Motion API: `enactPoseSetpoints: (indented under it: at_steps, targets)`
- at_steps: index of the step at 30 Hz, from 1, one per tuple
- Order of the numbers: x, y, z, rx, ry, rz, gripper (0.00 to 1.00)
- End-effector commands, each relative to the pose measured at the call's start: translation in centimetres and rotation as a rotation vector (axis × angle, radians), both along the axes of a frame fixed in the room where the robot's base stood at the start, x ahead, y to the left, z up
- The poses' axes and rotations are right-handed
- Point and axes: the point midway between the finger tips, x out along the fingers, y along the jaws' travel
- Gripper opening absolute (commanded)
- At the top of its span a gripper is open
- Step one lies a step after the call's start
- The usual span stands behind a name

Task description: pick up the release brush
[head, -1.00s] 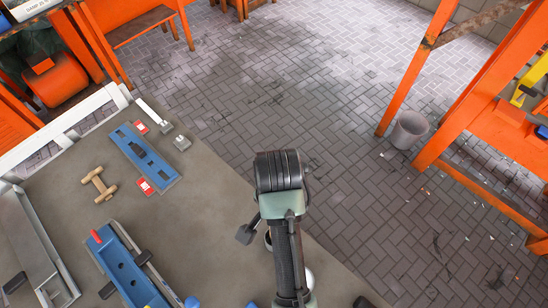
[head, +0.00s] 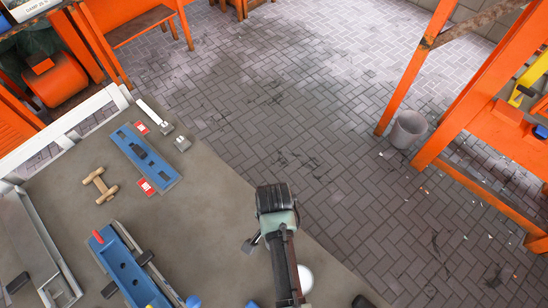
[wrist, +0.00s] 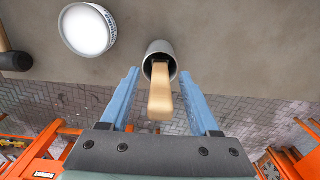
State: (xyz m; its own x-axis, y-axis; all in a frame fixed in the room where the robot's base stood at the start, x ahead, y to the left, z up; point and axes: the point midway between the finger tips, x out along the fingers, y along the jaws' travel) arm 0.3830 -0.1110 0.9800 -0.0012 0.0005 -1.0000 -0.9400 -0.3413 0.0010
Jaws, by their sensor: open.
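A wooden handle (wrist: 160,95), which I take to be the release brush, stands out of a grey cup (wrist: 158,47) in the wrist view. The brush's other end is hidden inside the cup. My gripper (wrist: 160,75) is open, with one blue finger on each side of the handle and the fingertips near the cup's rim. I cannot tell whether either finger touches the handle or cup. In the head view my arm reaches over the bench, and the brush, cup and fingers cannot be made out there.
A white round tub (wrist: 88,30) stands left of the cup; it also shows beside my arm in the head view (head: 305,279). A dark rounded object (wrist: 14,60) lies further left. Blue fixtures (head: 147,157) and a wooden piece (head: 100,185) lie on the grey bench (head: 200,235).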

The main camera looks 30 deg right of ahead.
Motion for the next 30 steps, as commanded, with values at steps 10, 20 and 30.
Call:
enactPoseSetpoints:
  at_steps: [10,20,30]
  targets:
    - [0.03,-0.01,-0.18,-0.001,-0.001,0.000,0.48]
    - [0.03,-0.01,-0.16,-0.001,-0.001,0.000,0.00]
    - [0.06,-0.02,-0.03,0.000,-0.002,0.000,0.00]
